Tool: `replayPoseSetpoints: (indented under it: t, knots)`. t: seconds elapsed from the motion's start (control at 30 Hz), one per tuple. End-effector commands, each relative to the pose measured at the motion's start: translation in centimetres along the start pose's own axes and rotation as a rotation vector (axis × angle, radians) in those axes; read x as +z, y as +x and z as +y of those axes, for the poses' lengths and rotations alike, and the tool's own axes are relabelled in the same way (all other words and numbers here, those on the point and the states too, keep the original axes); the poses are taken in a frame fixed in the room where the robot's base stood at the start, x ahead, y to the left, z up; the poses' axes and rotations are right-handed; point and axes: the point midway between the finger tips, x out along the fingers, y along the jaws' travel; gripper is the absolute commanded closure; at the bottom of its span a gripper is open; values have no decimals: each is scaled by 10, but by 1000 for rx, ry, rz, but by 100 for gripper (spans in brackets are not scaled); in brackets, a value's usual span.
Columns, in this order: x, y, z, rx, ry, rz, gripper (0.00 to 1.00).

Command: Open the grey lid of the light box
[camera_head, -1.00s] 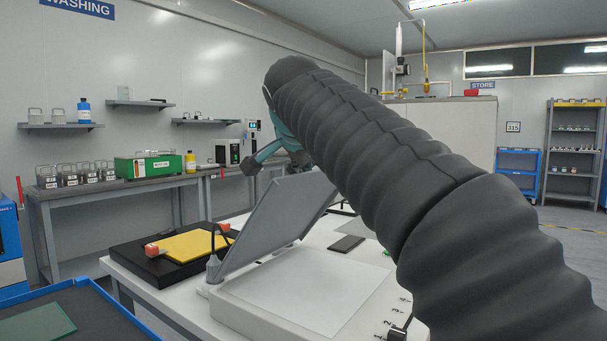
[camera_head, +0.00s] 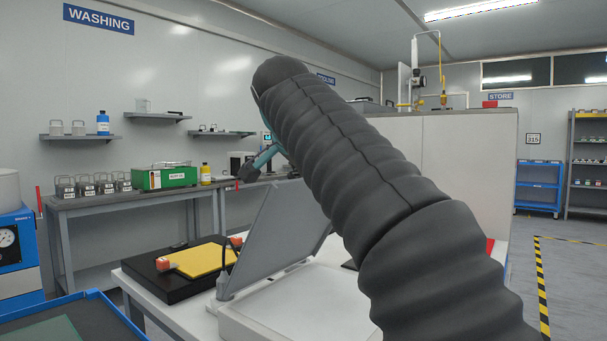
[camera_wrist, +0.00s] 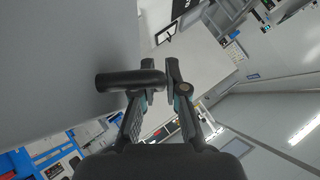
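The light box (camera_head: 305,305) is white and stands on a white table, with its flat top showing. Its grey lid (camera_head: 278,240) is raised in a steep tilt on the left side of the box. In the wrist view the lid (camera_wrist: 60,60) fills the left. A black bar-like handle (camera_wrist: 115,80) juts from near its edge and crosses one finger. My gripper (camera_wrist: 161,70) has its fingertips a small gap apart, right at the handle; I see no clear grip on it.
A black stand with a yellow plate (camera_head: 200,260) is left of the box. A blue-edged tray (camera_head: 95,310) is at the lower left. A bench with a green case (camera_head: 165,178) runs along the wall. Open floor (camera_head: 570,270) is at the right.

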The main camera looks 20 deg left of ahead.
Motion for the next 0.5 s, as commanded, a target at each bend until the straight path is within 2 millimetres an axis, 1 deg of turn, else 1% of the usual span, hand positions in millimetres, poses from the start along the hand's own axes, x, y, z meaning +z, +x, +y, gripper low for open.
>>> replayPoseSetpoints:
  t: [0.37, 0.5]
  knots:
    - [0, -1, 0, -1, -1, 0, 77]
    - [1, -14, -2, -5, -1, 0, 77]
